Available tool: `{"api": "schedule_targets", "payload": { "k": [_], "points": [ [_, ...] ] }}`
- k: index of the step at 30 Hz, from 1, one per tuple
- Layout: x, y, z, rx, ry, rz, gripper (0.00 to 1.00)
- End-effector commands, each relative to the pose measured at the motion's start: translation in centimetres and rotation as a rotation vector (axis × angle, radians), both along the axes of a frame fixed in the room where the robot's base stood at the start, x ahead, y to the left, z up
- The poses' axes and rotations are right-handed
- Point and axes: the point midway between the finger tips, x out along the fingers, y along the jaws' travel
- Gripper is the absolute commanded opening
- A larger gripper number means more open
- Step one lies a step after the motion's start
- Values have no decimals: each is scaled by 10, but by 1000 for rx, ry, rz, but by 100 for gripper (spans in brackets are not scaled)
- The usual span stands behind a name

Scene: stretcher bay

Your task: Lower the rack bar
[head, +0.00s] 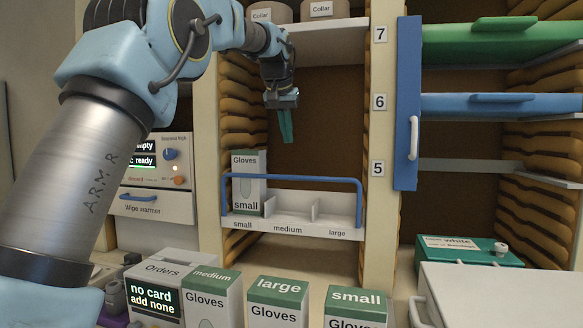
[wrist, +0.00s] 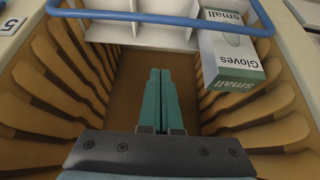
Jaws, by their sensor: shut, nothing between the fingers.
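The blue rack bar (head: 295,180) runs across the front of the white glove rack (head: 290,230), level and raised above the tray's front edge. Its side arms come down at the left and right ends. It also crosses the top of the wrist view (wrist: 170,18). My gripper (head: 287,140) has its teal fingers together and empty. It points down inside the bay, above the bar and apart from it. In the wrist view the fingertips (wrist: 160,72) are side by side over the bay's brown interior.
A small gloves box (head: 248,182) stands in the rack's left compartment; the medium and large compartments look empty. Ribbed side walls (head: 238,100) flank the bay. Medium (head: 207,300), large (head: 277,300) and small (head: 355,305) gloves boxes stand in front. A blue door (head: 407,100) stands right.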

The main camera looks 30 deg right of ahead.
Motion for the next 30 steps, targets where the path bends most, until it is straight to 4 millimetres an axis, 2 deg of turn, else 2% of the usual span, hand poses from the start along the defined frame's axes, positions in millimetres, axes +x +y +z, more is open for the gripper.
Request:
{"api": "schedule_targets", "payload": {
  "k": [8, 13, 17, 27, 30],
  "points": [
    [0, 0, 0, 0, 0, 0, 0],
    [4, -3, -9, 2, 2, 0, 0],
    [11, -10, -26, 3, 4, 0, 0],
    [38, -35, -86, 3, 4, 0, 0],
    [28, -26, -86, 0, 0, 0, 0]
  ]
}}
